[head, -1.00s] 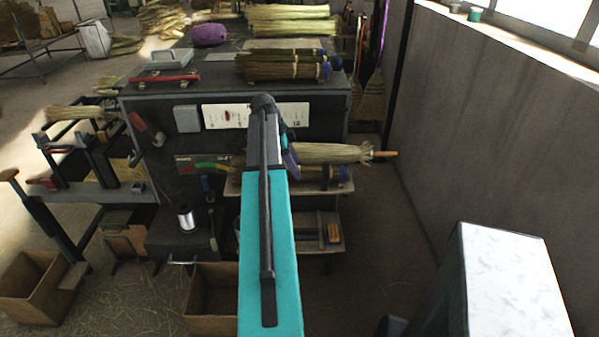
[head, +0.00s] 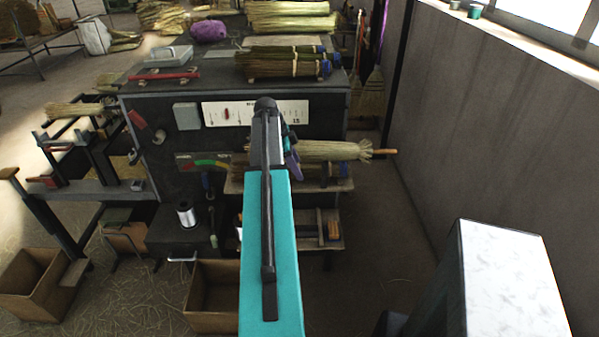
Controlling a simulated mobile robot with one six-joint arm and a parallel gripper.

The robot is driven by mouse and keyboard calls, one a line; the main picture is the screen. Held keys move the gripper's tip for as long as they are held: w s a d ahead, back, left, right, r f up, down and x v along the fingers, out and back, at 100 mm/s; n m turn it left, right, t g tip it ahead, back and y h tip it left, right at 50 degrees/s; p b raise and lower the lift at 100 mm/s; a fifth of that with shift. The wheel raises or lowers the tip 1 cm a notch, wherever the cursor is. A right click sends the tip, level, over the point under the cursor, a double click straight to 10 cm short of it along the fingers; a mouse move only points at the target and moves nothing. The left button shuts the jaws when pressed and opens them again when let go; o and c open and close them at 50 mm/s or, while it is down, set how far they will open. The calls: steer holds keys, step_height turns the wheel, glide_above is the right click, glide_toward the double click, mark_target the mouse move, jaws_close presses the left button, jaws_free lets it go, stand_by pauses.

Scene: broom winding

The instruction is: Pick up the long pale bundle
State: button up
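A long pale bundle (head: 325,150) with a flared right end and an orange-tipped stick lies sideways at the upper shelf on the bench's right front. Its left end is hidden by my arm. My gripper (head: 291,158) shows only as a small dark, purple and teal part beside my arm, at the bundle's left end. Its fingers are mostly hidden, so I cannot tell whether they hold the bundle or only sit next to it. Other long pale bundles (head: 290,18) lie on the bench top at the back.
Darker tied bundles (head: 280,64) with blue ends lie on the dark bench (head: 215,80). A lower shelf (head: 330,243) holds small wooden pieces. An open cardboard box (head: 212,317) stands on the floor. A grey wall (head: 480,130) bounds the right; floor before it is clear.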

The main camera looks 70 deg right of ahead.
steer(key=shift+r, duration=0.1)
steer(key=shift+c, duration=0.4)
step_height(320, 180, up, 18)
steer(key=b, duration=0.4)
stand_by(0.3)
steer(key=shift+w, duration=0.15)
stand_by(1.3)
